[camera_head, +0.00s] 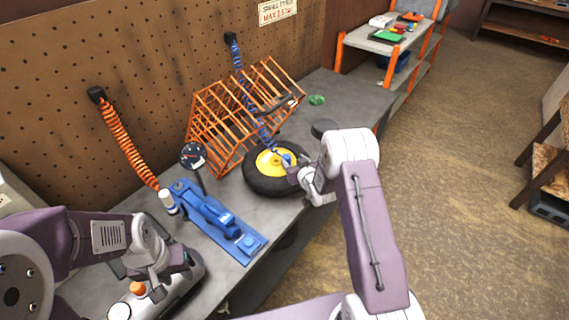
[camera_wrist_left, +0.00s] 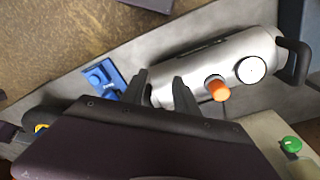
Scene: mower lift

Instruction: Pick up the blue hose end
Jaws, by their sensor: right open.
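The blue coiled hose (camera_head: 245,88) hangs from a black wall mount and runs down past the orange rack to the wheel. Its blue end (camera_head: 287,157) appears to be over the yellow hub of the black-tyred wheel (camera_head: 262,184), partly hidden by my right gripper. My right gripper (camera_head: 291,168) is open at the hub, beside the hose end; I cannot tell whether they touch. My left gripper (camera_head: 165,268) is over the silver tank (camera_head: 160,298). In the left wrist view its fingers (camera_wrist_left: 160,82) are apart and empty, near the end of the tank (camera_wrist_left: 215,70).
An orange wire rack (camera_head: 215,130) stands behind the wheel. A blue tool (camera_head: 215,218) and a gauge (camera_head: 193,156) are between the arms. An orange coiled hose (camera_head: 125,140) hangs on the left. The grey bench (camera_head: 340,95) is mostly clear at the far right.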

